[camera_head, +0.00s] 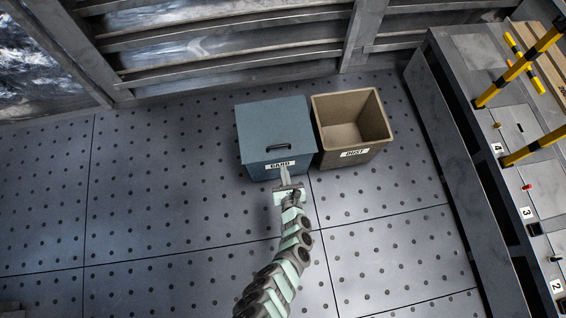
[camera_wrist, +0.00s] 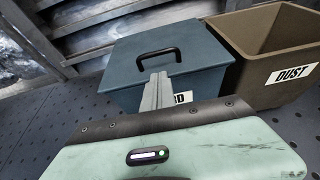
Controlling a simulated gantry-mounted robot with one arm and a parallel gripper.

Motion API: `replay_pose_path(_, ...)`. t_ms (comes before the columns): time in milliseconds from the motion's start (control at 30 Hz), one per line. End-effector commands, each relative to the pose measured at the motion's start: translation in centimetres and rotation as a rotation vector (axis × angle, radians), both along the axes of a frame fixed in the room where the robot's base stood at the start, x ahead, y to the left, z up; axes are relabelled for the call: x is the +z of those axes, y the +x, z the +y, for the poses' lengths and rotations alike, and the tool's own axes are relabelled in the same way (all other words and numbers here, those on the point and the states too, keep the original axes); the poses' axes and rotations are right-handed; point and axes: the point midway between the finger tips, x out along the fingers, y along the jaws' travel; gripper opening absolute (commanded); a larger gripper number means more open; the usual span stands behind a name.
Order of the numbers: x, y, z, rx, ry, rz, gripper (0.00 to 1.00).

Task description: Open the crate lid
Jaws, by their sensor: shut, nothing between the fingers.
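The blue-grey crate (camera_head: 262,148) stands on the perforated floor with its flat lid (camera_head: 270,120) closed. A black handle (camera_head: 278,148) sits on the lid near its front edge; it also shows in the wrist view (camera_wrist: 158,55). A white label is on the crate's front, partly hidden by my fingers in the wrist view. My gripper (camera_head: 285,174) is at the front of the crate, just short of the handle in the picture. Its fingers (camera_wrist: 157,92) are shut together with nothing between them and point toward the handle. I cannot tell whether they touch the crate.
An open brown bin (camera_head: 328,140) labelled DUST stands close to the crate's right side. A grey bench (camera_head: 470,130) with numbered stations and yellow-black bars runs along the right. A ribbed metal wall (camera_head: 230,45) is behind. The floor (camera_head: 150,200) to the left is clear.

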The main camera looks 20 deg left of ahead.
Motion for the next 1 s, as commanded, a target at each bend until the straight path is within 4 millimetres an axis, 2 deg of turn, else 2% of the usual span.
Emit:
replay_pose_path(233,-2.2,3.8,2.3,0.005,-0.004,-0.001,0.00)
replay_pose_path(400,-2.9,5.8,3.7,0.007,-0.003,-0.003,0.00)
replay_pose_path(600,-3.1,6.8,4.3,0.003,-0.005,0.002,0.00)
replay_pose_path(1000,-2.9,6.9,4.3,0.003,-0.006,0.001,0.00)
